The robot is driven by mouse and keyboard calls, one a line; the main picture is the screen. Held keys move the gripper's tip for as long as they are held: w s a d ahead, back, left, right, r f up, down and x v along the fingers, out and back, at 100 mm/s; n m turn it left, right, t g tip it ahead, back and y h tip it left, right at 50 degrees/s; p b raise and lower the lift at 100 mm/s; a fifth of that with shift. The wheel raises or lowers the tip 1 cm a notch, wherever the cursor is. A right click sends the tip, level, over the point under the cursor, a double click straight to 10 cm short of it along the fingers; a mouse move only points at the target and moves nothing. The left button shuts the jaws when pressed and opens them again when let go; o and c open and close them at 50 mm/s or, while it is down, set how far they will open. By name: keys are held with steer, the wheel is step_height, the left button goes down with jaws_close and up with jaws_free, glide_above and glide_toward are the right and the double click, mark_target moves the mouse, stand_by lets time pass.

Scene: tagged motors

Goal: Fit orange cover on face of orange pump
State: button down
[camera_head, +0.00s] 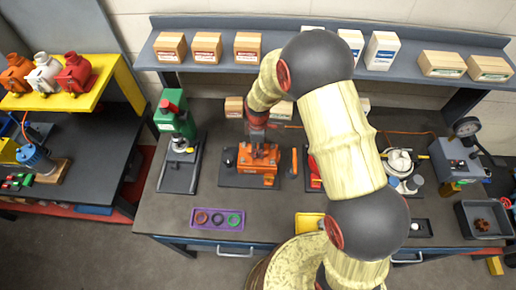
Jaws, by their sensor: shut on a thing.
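The orange pump (262,170) sits on a dark base plate (232,181) in the middle of the workbench. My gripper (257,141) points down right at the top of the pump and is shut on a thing. That thing looks orange and blends with the pump, so its outline is hard to tell; I take it to be the orange cover. Whether it touches the pump's face cannot be told at this size. A slim orange part (294,161) stands just right of the pump.
A green press (175,122) stands left of the pump. A red unit (314,173) is partly hidden behind my arm on the right. A purple tray (217,219) with several rings lies in front. A shelf (300,72) with boxes runs behind. Bare bench shows at front left.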

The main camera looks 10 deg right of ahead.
steer(key=shift+f+b, duration=0.35)
steer(key=shift+f, duration=0.1)
steer(key=c, duration=1.4)
jaws_free()
steer(key=shift+s+f, duration=0.1)
steer(key=shift+f, duration=0.05)
steer(key=shift+r+p, duration=1.55)
steer(key=shift+r, duration=1.55)
step_height(320, 180, up, 12)
